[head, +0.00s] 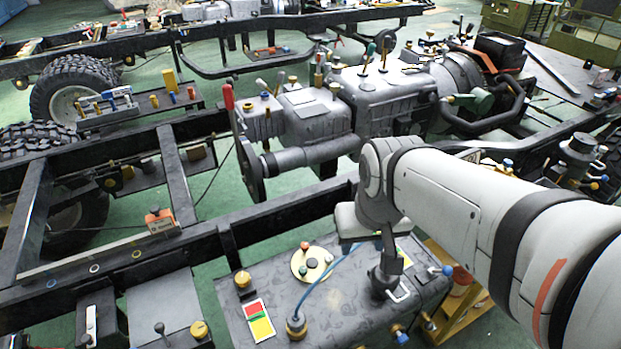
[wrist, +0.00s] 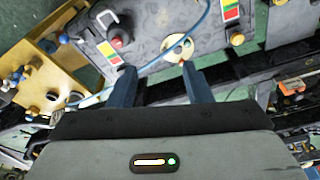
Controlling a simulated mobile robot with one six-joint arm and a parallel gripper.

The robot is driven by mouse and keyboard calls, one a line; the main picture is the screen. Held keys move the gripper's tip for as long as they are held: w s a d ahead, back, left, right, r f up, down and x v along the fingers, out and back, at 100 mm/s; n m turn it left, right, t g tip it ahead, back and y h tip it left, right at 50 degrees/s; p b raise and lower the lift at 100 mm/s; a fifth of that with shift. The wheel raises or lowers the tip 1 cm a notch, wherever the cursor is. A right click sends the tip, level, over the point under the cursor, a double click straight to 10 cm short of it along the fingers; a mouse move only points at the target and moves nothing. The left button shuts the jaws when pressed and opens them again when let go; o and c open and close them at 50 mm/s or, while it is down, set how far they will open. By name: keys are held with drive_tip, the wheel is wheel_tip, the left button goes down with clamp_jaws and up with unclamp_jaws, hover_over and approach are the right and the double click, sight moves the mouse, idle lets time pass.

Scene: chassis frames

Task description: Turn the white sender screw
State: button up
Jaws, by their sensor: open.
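A round brass sender plate (head: 298,262) with several small coloured screws lies on top of a dark grey tank (head: 345,300). A pale spot on the plate may be the white screw (head: 328,258), but it is too small to be sure. In the wrist view the sender plate (wrist: 168,53) shows just beyond the right fingertip, with a red screw close to that tip. My gripper (wrist: 157,68) is open, its two fingers apart with nothing between them. In the head view my gripper (head: 384,283) is over the tank, right of the plate.
A blue hose curves from a brass fitting (head: 296,326) across the tank near my gripper. A red and yellow label (head: 258,320) and a brass cap (head: 243,280) are on the tank's left. A black chassis rail (head: 280,212) runs behind. A yellow stand (head: 462,305) is at right.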

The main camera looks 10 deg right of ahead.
drive_tip(key=w+f+m+g+b, duration=0.1)
drive_tip(key=w+f+m+b, duration=0.6)
drive_tip(key=w+f+b, duration=0.55)
drive_tip(key=m+g+b, duration=0.2)
drive_tip(key=m+b, duration=0.5)
drive_tip(key=b, duration=0.3)
hover_over(329, 258)
wheel_tip(329, 258, down, 14)
drive_tip(key=shift+r, duration=0.15)
wheel_tip(329, 258, down, 8)
drive_tip(key=shift+r+b, duration=0.2)
drive_tip(key=shift+b, duration=0.85)
clamp_jaws()
